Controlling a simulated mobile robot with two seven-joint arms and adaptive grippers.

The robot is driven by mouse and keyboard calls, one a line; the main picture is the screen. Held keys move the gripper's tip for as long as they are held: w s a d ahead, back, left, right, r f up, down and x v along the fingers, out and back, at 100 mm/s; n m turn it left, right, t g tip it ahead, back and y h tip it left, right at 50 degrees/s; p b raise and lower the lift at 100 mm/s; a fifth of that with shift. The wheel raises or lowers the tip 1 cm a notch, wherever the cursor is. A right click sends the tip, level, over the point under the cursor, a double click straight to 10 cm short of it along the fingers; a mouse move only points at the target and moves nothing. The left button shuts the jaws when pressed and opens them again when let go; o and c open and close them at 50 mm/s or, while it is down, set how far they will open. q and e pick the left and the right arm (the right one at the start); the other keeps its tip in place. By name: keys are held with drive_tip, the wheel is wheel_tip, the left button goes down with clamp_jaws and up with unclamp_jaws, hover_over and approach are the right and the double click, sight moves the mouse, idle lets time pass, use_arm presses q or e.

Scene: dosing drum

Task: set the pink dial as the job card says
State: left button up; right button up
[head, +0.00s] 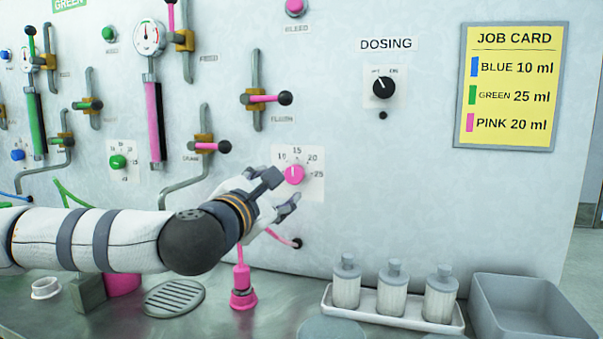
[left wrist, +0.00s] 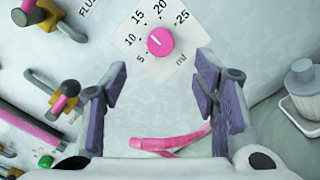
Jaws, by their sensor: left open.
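The pink dial (head: 294,174) is a round knob on a white scale plate on the wall panel. It also shows in the left wrist view (left wrist: 160,42), where its pale mark points up-left, between 10 and 15. My left gripper (head: 281,192) is open and empty, close in front of the dial. In the left wrist view its pads (left wrist: 158,78) stand wide apart, with the dial beyond the tips and between their lines, apparently untouched. The job card (head: 512,87) reads blue 10 ml, green 25 ml, pink 20 ml. My right gripper is not in view.
A pink-handled flush lever (head: 265,99) is above the dial, and a black dosing knob (head: 383,87) is to the upper right. A pink hose (left wrist: 165,143) runs below the dial. Lidded jars (head: 394,290) in a white tray and a grey bin (head: 527,310) stand on the counter.

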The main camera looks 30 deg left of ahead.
sight(293, 175)
use_arm(q)
drive_tip(key=b+x, duration=0.1)
drive_tip(key=x, duration=0.8)
drive_tip(key=shift+w+f, duration=0.15)
drive_tip(key=shift+w, duration=0.3)
drive_tip(key=shift+w+a, duration=0.1)
drive_tip(key=shift+w, duration=0.25)
drive_tip(key=shift+r, duration=0.2)
drive_tip(key=c, duration=1.2)
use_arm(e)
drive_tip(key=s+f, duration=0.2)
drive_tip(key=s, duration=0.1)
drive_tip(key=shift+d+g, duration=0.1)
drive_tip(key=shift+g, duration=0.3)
